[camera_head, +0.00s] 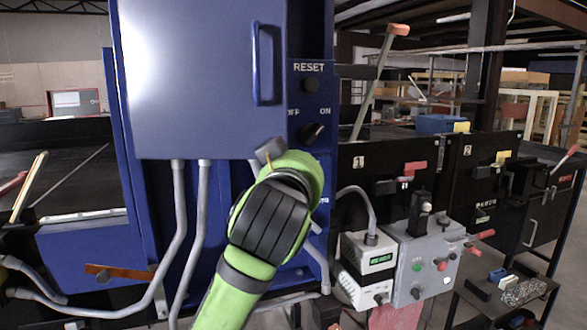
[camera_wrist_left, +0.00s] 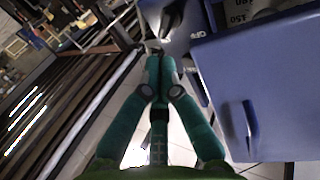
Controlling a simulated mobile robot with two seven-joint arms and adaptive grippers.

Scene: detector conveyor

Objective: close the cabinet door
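The blue cabinet door (camera_head: 190,85) fills the upper left of the head view, with its upright handle (camera_head: 266,62) near the right edge. It overlaps the cabinet body behind it; how far it stands open is hard to tell. The door also shows at right in the left wrist view (camera_wrist_left: 268,85), with its handle (camera_wrist_left: 241,130) low. My left gripper (camera_wrist_left: 160,60) points past the door's left edge there, its fingers together with nothing visible between them. My right gripper is not visible.
A RESET panel with a rotary knob (camera_head: 312,132) is right of the door. Grey pipes (camera_head: 178,240) run below it. A grey control box (camera_head: 425,262) and a white display box (camera_head: 366,262) stand at right. Dark conveyor housings (camera_head: 480,180) lie behind them.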

